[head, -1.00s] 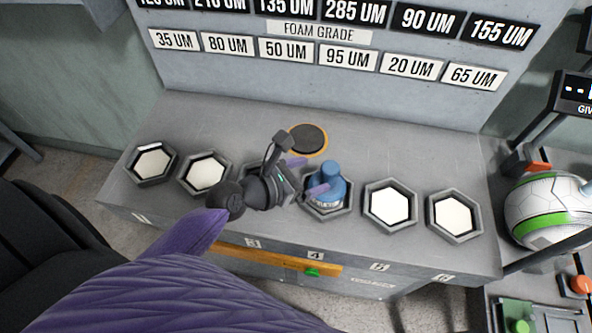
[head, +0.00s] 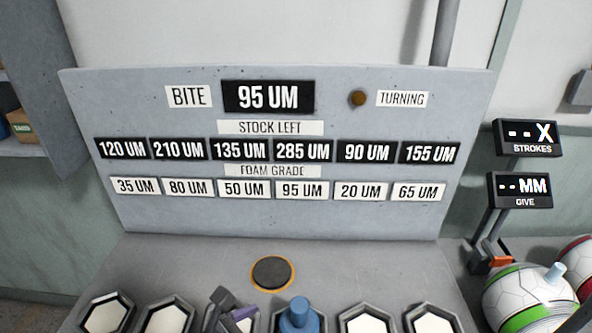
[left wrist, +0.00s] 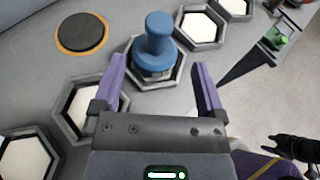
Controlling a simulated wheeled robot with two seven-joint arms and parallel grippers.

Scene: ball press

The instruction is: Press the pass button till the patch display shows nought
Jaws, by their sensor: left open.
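No button marked pass and no display marked patch shows now. On the grey panel, the bite display (head: 268,96) reads 95 UM. The stock left row (head: 303,150) reads 120, 210, 135, 285, 90 and 155 UM. A blue knobbed tool (head: 299,314) stands in a hexagonal socket and also shows upright in the left wrist view (left wrist: 155,38). My left gripper (left wrist: 158,68) is open, its purple fingers apart on either side of the tool's near side. In the head view it is cut by the bottom edge.
White-filled hexagonal sockets (head: 367,326) line the bench. A black disc (head: 272,272) lies flat behind them. A strokes display (head: 526,137) and a give display (head: 520,190) show dashes, above balls at right. A brown lamp (head: 358,98) sits beside the turning label.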

